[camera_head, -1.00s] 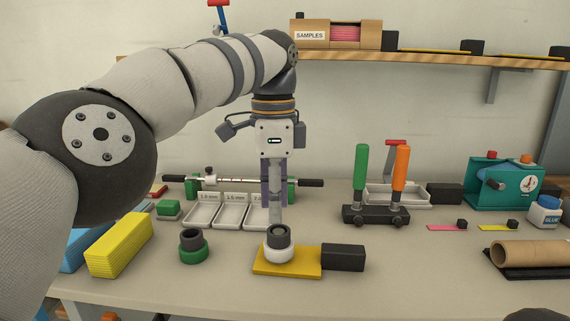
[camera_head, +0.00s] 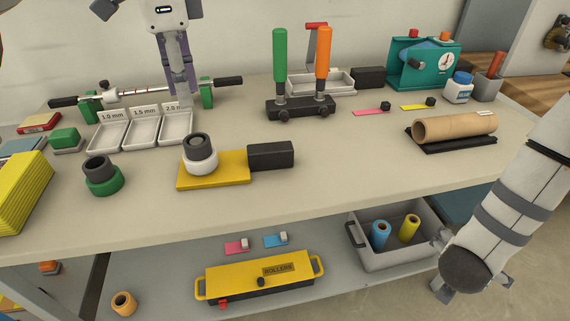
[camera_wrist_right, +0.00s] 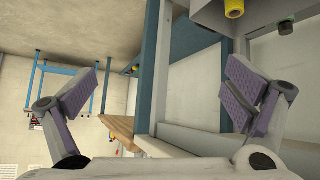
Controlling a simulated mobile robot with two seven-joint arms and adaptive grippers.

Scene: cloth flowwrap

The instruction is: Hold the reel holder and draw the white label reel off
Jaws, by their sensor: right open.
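The white label reel (camera_head: 201,160) sits around a dark upright core (camera_head: 197,141). It stands on the yellow base plate (camera_head: 228,175) of the reel holder, whose black block (camera_head: 270,155) is at the right end. My left gripper (camera_head: 184,100) points down behind the reel, apart from it; its purple-padded fingers show nearly edge-on, so its opening is unclear. My right gripper (camera_wrist_right: 165,95) is open and empty in the right wrist view, its fingers wide apart. In the head view its arm hangs at the lower right, beyond the bench's front edge.
A green-based dark cup (camera_head: 103,177) stands left of the holder. Label trays (camera_head: 143,131) and a rod stand are behind. A tool block with green and orange handles (camera_head: 300,106) is behind right. A cardboard tube (camera_head: 454,127) lies at right. The lower shelf holds a grey bin (camera_head: 398,258).

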